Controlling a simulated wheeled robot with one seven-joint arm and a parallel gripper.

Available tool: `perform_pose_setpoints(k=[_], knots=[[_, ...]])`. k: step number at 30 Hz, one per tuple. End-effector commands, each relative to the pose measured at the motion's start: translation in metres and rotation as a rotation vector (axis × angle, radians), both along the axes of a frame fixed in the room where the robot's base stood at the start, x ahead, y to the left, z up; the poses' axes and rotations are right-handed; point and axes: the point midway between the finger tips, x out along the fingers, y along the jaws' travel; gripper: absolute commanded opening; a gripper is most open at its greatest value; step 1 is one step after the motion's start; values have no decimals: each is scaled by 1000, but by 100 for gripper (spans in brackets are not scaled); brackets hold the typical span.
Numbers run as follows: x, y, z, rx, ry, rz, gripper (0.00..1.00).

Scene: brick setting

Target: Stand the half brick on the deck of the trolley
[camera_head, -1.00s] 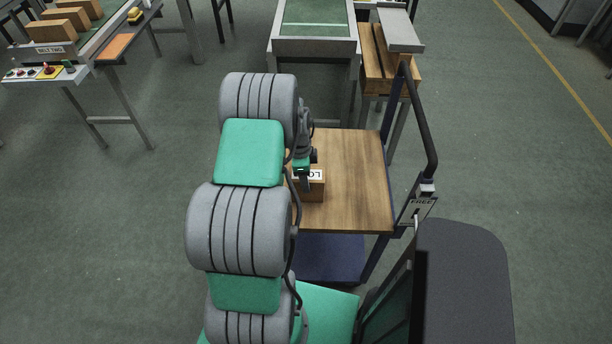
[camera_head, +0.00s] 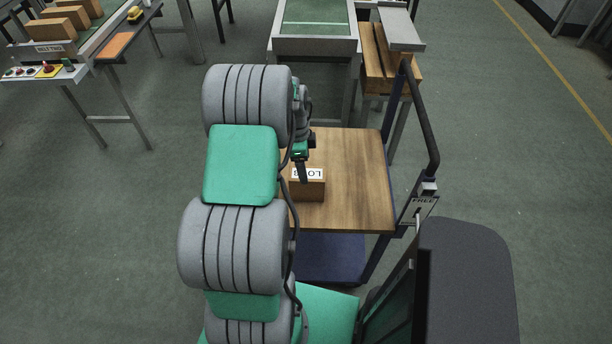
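The half brick (camera_head: 308,191) is a brown block with a white label on its upper face, the lettering partly covered. It rests on the left part of the wooden trolley deck (camera_head: 355,185). My gripper (camera_head: 302,176) points down at the brick, with a dark finger in front of the label. Only one finger shows, so its opening cannot be seen. I cannot tell whether the finger touches the brick. My arm hides the deck's left edge.
The right of the deck is bare. A green-topped conveyor (camera_head: 314,18) and a wooden stack (camera_head: 376,60) stand behind. Another conveyor with bricks (camera_head: 50,30) stands far left.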

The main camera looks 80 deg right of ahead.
Motion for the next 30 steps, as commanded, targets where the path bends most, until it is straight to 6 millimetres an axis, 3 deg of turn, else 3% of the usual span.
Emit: perform_pose_setpoints(k=[6,13,15,17,20,21,23,24,26,27,30], knots=[[6,1,47,-3,-1,0,80],[11,3,64,0,-1,14,80],[30,9,72,-6,-5,94,80],[63,23,86,-14,-12,244,80],[143,75,120,-38,-26,658,80],[176,107,134,-50,-32,864,80],[217,162,153,-73,-38,1186,80],[238,203,164,-91,-41,1404,80],[258,264,178,-121,-43,1728,80],[264,305,184,-146,-42,1940,80],[262,392,193,-214,-39,2412,80]])
